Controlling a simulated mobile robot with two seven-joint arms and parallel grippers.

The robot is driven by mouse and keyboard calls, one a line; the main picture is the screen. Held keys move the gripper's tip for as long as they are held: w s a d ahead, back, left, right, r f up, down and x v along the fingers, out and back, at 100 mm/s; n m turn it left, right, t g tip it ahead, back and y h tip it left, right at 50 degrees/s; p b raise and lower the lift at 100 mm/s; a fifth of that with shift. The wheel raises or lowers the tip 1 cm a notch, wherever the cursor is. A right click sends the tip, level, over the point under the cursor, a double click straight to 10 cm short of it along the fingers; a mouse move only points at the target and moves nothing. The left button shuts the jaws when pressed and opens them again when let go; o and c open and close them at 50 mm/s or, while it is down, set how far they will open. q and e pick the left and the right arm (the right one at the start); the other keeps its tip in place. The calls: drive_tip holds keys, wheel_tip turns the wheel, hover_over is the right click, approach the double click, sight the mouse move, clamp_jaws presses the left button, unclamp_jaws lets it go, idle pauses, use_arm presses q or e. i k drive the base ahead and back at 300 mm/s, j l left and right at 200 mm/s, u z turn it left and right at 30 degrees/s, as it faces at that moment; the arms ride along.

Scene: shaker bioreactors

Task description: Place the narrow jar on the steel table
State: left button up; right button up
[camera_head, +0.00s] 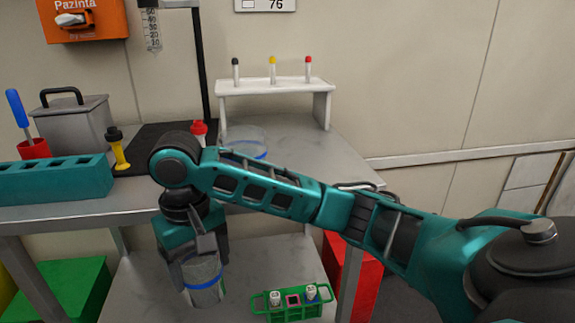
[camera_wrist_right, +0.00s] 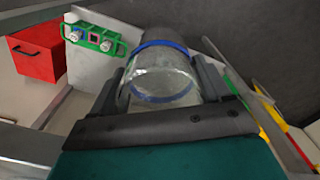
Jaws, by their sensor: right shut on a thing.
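A clear jar with a blue band (camera_head: 205,283) hangs between the fingers of my right gripper (camera_head: 197,250), below the tabletop level and in front of the lower shelf. In the right wrist view the jar (camera_wrist_right: 165,75) lies between the two dark fingers of the gripper (camera_wrist_right: 165,95), which is shut on it. The steel table (camera_head: 345,158) has a grey top, partly covered by my right arm. A second, wider-looking clear vessel with a blue band (camera_head: 245,141) stands on the tabletop, its lower part hidden behind my arm. My left gripper is not in view.
A green rack (camera_head: 290,312) with small vials is at the lower shelf. On the tabletop are a white stand with pens (camera_head: 275,88), a teal block (camera_head: 55,180), a grey box (camera_head: 80,125) and a yellow-black piece (camera_head: 118,150). Red (camera_head: 352,270) and green (camera_head: 75,288) boxes stand below.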

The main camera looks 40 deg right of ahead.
sight(339, 171)
drive_tip(key=k+l+u, duration=0.15)
drive_tip(key=k+l, duration=0.15)
drive_tip(key=l, duration=0.3)
drive_tip(key=k+l+u, duration=0.15)
drive_tip(key=k+l, duration=0.2)
drive_tip(key=l, duration=0.15)
drive_tip(key=k+l+u, duration=0.1)
drive_tip(key=k+l, duration=0.25)
drive_tip(key=l, duration=0.2)
